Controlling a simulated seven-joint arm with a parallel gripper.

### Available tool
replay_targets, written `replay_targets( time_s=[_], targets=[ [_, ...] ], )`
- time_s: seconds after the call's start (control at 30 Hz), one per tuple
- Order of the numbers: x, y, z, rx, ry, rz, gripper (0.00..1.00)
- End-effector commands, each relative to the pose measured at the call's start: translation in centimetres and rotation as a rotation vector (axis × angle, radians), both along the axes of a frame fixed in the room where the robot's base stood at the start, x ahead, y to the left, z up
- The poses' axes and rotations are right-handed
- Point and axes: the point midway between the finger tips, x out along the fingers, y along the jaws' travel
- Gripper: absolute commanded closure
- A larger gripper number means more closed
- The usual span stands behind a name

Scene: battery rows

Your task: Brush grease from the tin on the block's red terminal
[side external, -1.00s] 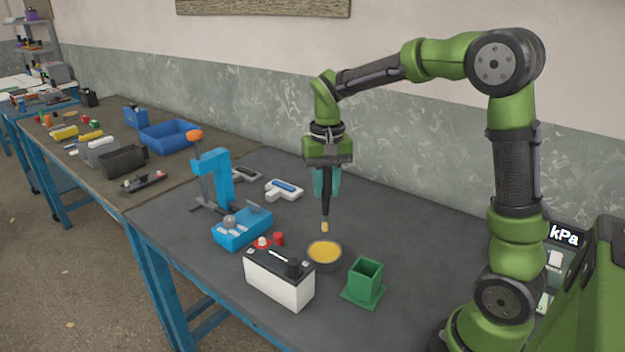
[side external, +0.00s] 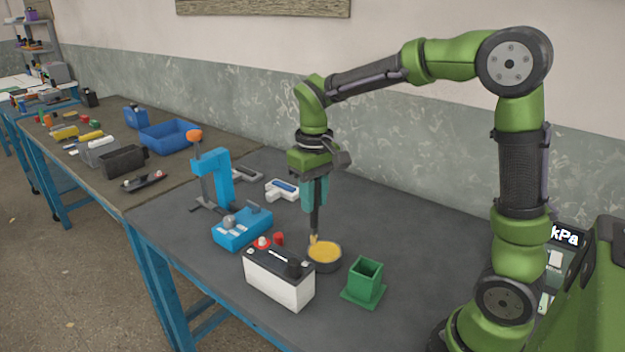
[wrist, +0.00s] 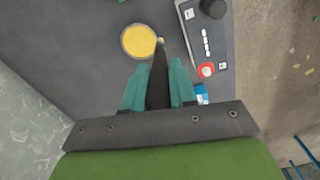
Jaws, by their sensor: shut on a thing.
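My gripper (side external: 315,205) is shut on a dark-handled brush (side external: 316,220) that points down. Its pale yellowish tip is at the left rim of the round grease tin (side external: 338,262), which holds yellow grease. In the wrist view the brush (wrist: 158,75) reaches the right edge of the tin (wrist: 123,48); I cannot tell whether it touches. The block (side external: 278,286) is white with a black top and stands in front and left of the tin. Its red terminal (side external: 262,242), a red ring around a pale post, also shows in the wrist view (wrist: 207,70).
A red cap (side external: 279,238) stands just behind the block. A green square holder (side external: 366,282) is right of the tin. The right rear of the table is clear.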

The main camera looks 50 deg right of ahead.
Motion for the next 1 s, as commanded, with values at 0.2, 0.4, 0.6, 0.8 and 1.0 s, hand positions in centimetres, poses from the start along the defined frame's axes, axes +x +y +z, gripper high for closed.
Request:
replay_targets(
  time_s=[0.2,0.4,0.6,0.8,1.0],
  targets=[
    [0.4,2.6,-0.6,-0.003,0.005,0.209,1.00],
    [4.4,4.1,1.4,-0.015,-0.009,0.204,1.00],
    [8.0,5.7,4.5,-0.019,-0.016,0.142,1.00],
    [9.4,6.6,7.3,-0.011,-0.019,0.066,1.00],
    [9.0,6.7,7.6,0.000,-0.001,0.030,1.00]
  ],
)
